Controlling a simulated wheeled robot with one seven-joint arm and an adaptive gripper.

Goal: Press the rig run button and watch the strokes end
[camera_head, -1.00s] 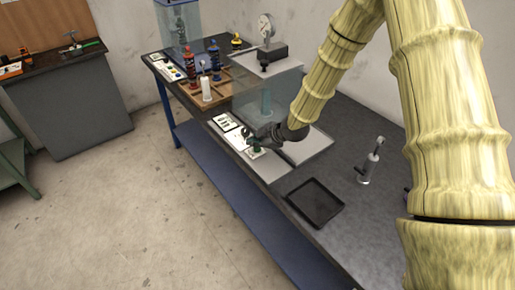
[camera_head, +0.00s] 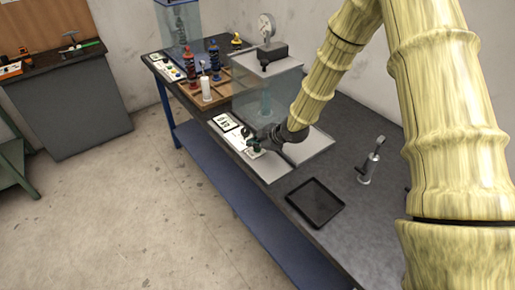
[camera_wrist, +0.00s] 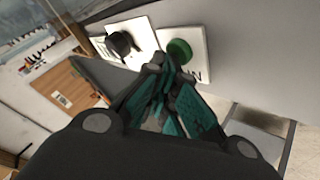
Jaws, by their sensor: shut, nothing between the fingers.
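The rig (camera_head: 265,95) is a clear-walled box on the bench with a dial gauge (camera_head: 266,25) above it. A spring-like part inside is too blurred to read. A round green button (camera_wrist: 179,51) sits on a white plate in the wrist view, with partly hidden lettering ending in N. My gripper (camera_head: 252,143) is shut and empty, low over the rig's front panel. In the wrist view its teal-padded fingertips (camera_wrist: 160,62) are just beside the button's lower left. I cannot tell if they touch it. In the head view the gripper hides the button.
A black knob (camera_wrist: 122,43) sits on the neighbouring plate. A dark tray (camera_head: 315,203) and an upright grey tool (camera_head: 371,162) stand on the bench (camera_head: 345,240) in front. Several red and blue dampers stand in a wooden rack (camera_head: 213,92) behind.

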